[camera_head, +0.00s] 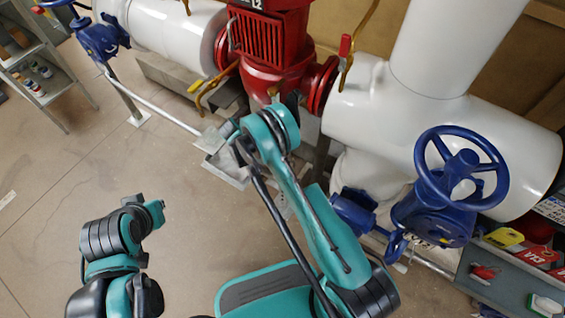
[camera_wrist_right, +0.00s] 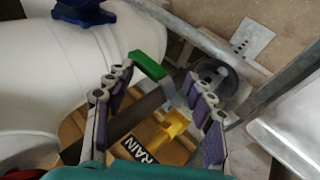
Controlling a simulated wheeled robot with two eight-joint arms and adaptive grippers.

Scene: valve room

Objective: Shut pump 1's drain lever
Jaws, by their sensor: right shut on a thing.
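In the right wrist view, a lever with a green grip (camera_wrist_right: 150,66) lies between the fingertips of my right gripper (camera_wrist_right: 158,80). The gripper is shut on it, with its fingers still apart by the width of what they hold. A yellow piece (camera_wrist_right: 174,127) and a tag reading DRAIN (camera_wrist_right: 140,150) show below, between the fingers. In the head view my right arm reaches to the foot of the red pump (camera_head: 275,75) and hides the gripper and most of the lever. My left arm is folded at the lower left; its fingers are not visible.
White pipes (camera_head: 440,50) flank the pump. A blue handwheel valve (camera_head: 460,175) stands right of my right arm, a smaller blue valve (camera_head: 100,40) at the upper left. A shelf rack (camera_head: 40,70) stands far left. The floor (camera_head: 60,190) at left is clear.

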